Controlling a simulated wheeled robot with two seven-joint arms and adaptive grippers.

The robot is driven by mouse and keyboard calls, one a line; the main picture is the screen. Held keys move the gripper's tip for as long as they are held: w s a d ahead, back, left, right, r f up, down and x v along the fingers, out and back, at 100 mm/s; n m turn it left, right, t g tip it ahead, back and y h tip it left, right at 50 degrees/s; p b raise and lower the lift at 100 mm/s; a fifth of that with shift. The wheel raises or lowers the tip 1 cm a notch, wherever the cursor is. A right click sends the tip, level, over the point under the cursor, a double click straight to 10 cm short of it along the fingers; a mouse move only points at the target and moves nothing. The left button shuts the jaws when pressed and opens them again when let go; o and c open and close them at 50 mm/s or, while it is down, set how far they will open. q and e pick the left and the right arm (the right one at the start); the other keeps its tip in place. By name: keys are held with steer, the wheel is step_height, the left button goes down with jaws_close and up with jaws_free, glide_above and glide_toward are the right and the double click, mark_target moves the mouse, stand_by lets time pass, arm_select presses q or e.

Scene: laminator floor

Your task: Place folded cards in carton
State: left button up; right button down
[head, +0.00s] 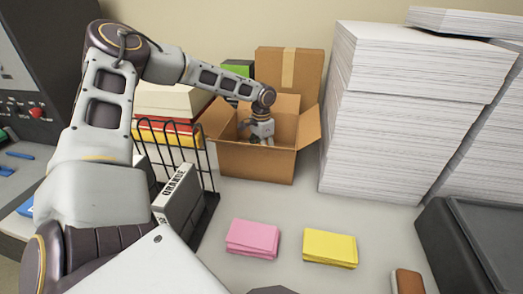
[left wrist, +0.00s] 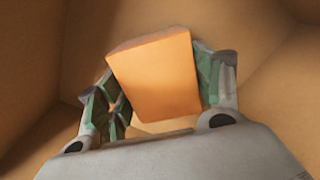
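The open cardboard carton (head: 255,163) stands at the back middle of the table, flaps spread. My left arm reaches over from the left, and my left gripper (head: 260,138) is down inside the carton. In the left wrist view, its fingers (left wrist: 160,90) are on either side of an orange folded-card stack (left wrist: 158,75), which looks gripped and tilted, with the carton's brown walls around it. A pink card stack (head: 252,238) and a yellow card stack (head: 330,248) lie on the table in front of the carton. My right gripper is not in view.
Tall white paper stacks (head: 405,120) stand right of the carton. A dark tray (head: 480,240) and a brown object (head: 408,281) are at front right. Another cardboard box (head: 290,72) stands behind.

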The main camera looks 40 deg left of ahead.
arm_select(q)
steer(key=shift+o, duration=1.3)
steer(key=shift+r, duration=0.15)
steer(key=shift+r, duration=3.75)
steer(key=shift+s, duration=0.1)
